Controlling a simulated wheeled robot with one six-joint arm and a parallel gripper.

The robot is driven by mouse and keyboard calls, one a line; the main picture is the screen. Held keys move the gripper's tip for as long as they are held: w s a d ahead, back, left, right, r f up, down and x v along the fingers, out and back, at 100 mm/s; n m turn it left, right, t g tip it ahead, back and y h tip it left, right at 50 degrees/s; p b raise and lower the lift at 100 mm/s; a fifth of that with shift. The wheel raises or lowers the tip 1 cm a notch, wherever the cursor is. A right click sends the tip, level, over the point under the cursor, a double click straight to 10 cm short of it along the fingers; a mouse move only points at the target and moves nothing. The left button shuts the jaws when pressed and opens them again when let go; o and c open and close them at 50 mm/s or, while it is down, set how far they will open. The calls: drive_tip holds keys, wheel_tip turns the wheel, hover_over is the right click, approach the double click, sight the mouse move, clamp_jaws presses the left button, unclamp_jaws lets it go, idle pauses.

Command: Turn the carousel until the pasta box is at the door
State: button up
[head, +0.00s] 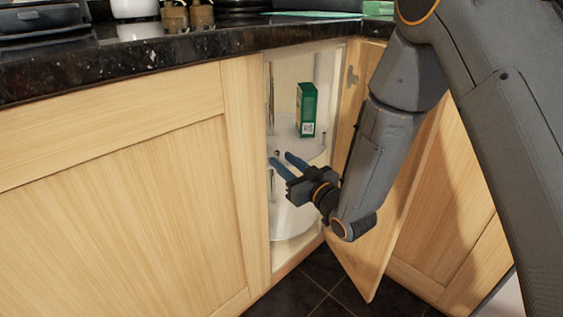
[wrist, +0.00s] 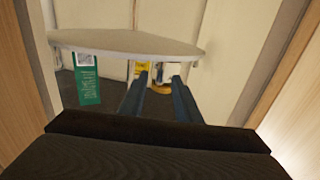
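The carousel's upper shelf (head: 312,148) shows inside the open corner cabinet; its pale rim crosses the wrist view (wrist: 120,45), which appears upside down. A green box with a white label (head: 306,110) stands on this shelf; it is at left in the wrist view (wrist: 86,82). I cannot tell whether it is the pasta box. Small yellow and blue-white packages (wrist: 160,73) show behind my fingertips, partly hidden. My gripper (head: 283,160) is open, its two blue fingers apart and empty, near the shelf's front rim. Contact with the rim cannot be told.
The cabinet door (head: 385,225) stands open on the right, close to my arm. A lower carousel shelf (head: 292,222) lies beneath the gripper. The fixed cabinet front (head: 115,190) bounds the opening at left, and the dark granite counter (head: 150,58) overhangs it.

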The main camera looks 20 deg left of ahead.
drive_tip(key=shift+x, duration=1.05)
clamp_jaws()
